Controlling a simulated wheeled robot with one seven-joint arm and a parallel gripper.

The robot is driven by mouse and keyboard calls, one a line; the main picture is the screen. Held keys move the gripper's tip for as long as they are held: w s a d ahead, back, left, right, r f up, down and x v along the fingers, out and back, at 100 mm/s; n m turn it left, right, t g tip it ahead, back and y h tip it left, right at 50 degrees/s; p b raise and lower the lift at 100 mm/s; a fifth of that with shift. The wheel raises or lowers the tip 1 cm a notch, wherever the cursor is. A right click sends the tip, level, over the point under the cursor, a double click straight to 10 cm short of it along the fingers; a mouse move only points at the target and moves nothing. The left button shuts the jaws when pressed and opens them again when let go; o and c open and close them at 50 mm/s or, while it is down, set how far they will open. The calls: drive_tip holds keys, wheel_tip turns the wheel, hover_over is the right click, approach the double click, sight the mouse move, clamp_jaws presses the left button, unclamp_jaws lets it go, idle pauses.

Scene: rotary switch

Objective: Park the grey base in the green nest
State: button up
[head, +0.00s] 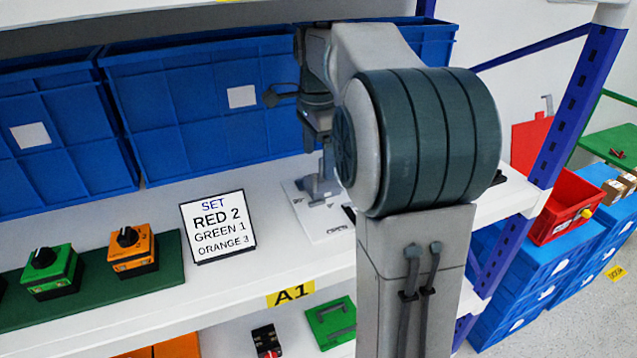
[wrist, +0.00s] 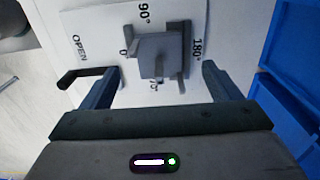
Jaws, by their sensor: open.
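A small grey block with a raised bar (wrist: 160,55) sits on a white plate (wrist: 95,22) marked with angles and OPEN. In the head view the grey block (head: 321,187) is on the shelf, partly behind my arm. My gripper (wrist: 160,76) is open, with one finger on each side of the block and a gap to each. It also shows in the head view (head: 318,125), above the plate. I cannot tell for sure which thing is the green nest; a green piece (head: 330,322) lies on the lower shelf, and a dark green board (head: 172,265) is at left.
The board holds a green switch box (head: 50,272) and an orange switch box (head: 133,250). A SET card (head: 218,227) stands right of them. Blue bins (head: 190,110) line the back. A blue post (head: 585,100) and red bin (head: 560,215) are at right.

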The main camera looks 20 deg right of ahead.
sight(322, 182)
drive_tip(key=f, duration=0.5)
drive_tip(key=shift+s+d+f, duration=0.1)
drive_tip(key=shift+d+f, duration=0.05)
drive_tip(key=shift+d, duration=0.25)
drive_tip(key=c, duration=1.1)
drive_tip(key=shift+r, duration=0.65)
wheel_tip(322, 182, up, 2)
drive_tip(key=shift+r, duration=0.1)
drive_tip(key=d, duration=1.8)
drive_tip(key=shift+s, duration=0.1)
